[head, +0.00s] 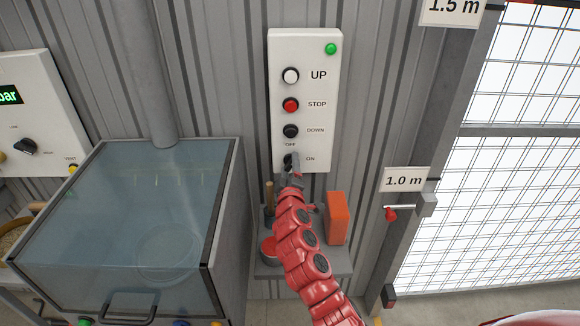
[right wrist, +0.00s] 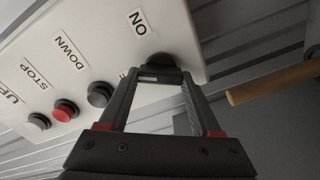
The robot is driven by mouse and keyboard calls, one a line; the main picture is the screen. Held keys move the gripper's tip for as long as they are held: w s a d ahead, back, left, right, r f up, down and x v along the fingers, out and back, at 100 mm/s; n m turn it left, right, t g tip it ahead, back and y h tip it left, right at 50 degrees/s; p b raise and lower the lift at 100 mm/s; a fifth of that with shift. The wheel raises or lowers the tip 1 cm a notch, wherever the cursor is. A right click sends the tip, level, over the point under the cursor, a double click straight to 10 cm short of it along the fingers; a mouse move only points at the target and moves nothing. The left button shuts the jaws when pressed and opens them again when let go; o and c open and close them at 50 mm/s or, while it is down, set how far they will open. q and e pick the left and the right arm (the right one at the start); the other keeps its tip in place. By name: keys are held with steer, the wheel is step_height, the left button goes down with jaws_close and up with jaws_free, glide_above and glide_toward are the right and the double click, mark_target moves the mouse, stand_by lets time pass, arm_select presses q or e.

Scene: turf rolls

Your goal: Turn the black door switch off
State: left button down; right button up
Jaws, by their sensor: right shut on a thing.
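The black door switch (head: 287,159) is at the bottom of a white control panel (head: 320,60), between the labels OFF and ON. In the right wrist view the switch (right wrist: 168,54) is a dark round knob by the ON label. My right gripper (head: 293,174) reaches up from below and is shut on the knob. In the right wrist view the fingertips (right wrist: 160,74) meet at the knob. The fingers hide part of it, so I cannot tell which way it points. My left gripper is not in view.
Above the switch are UP, STOP (head: 291,105) and DOWN (head: 291,131) buttons and a green lamp (head: 331,48). A shelf below holds an orange block (head: 337,217) and a red tin (head: 269,248). A glass-topped cabinet (head: 150,200) stands left; a mesh door (head: 520,150) is right.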

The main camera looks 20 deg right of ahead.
steer(key=n+p, duration=0.1)
steer(key=n, duration=0.4)
steer(key=shift+f+n, duration=0.1)
steer(key=shift+n, duration=0.3)
stand_by(0.4)
steer(key=o, duration=1.4)
steer(key=shift+s+a+f, duration=0.1)
steer(key=shift+s+f, duration=0.05)
steer(key=shift+s, duration=0.4)
steer(key=b+v, duration=0.4)
steer(key=v, duration=1.2)
steer(key=shift+s+a, duration=0.15)
